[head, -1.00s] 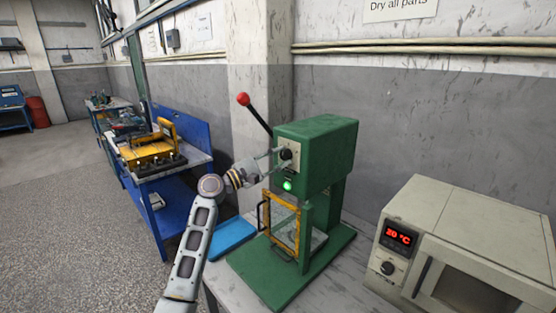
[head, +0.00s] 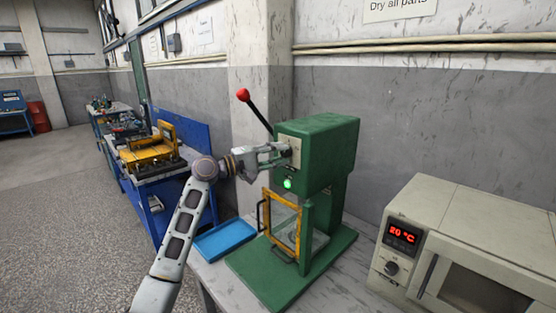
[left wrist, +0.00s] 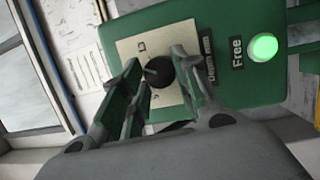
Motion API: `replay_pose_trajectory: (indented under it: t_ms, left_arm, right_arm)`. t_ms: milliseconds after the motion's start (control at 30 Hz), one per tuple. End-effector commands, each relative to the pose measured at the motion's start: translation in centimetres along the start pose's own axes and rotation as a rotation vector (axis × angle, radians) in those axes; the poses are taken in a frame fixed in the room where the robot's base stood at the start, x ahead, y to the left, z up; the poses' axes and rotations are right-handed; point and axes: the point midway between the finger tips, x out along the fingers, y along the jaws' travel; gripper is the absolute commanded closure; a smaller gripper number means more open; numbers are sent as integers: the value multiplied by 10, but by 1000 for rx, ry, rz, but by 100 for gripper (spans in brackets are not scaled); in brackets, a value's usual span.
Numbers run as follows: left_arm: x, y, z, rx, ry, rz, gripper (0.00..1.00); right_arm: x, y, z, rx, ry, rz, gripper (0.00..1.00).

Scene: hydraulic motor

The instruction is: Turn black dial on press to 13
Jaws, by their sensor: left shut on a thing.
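The green press (head: 318,150) stands on the grey table with its lever up and a red knob (head: 242,95) at the lever's end. The black dial (left wrist: 159,72) sits on a pale plate on the press front and shows between my fingers in the left wrist view. My left gripper (head: 283,155) is at the dial in the head view; in the left wrist view its fingers (left wrist: 162,75) are shut on the dial's sides. A green light (head: 288,184) glows below the dial, beside the word "Free" in the wrist view. My right gripper is not in view.
A beige oven (head: 455,255) with a red "20 °C" display stands at the right. A blue tray (head: 225,240) lies left of the press. A yellow-framed guard (head: 282,225) is below the press head. A blue workbench (head: 180,190) stands behind my left arm.

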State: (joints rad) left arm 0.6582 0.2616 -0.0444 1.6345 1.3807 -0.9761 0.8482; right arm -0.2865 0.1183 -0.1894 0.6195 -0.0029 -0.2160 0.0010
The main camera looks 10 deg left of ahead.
Motion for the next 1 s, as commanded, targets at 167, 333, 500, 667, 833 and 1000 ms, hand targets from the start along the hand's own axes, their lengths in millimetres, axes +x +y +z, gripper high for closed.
replay_pose_trajectory:
  t_ms: [167,333,500,667,833,1000]
  left_arm:
    - [0,-1,0,157,-11,-55,93]
    - [0,0,0,291,-19,-99,93]
    - [0,1,0,391,-26,-131,93]
    - [1,1,1,448,-30,-150,93]
    - [1,0,1,473,-32,-158,93]
    - [1,0,1,477,-32,-160,93]
  right_arm:
    - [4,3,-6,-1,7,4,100]
    - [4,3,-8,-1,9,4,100]
    - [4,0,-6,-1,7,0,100]
    - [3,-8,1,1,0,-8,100]
    - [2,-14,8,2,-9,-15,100]
    - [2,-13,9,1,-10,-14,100]
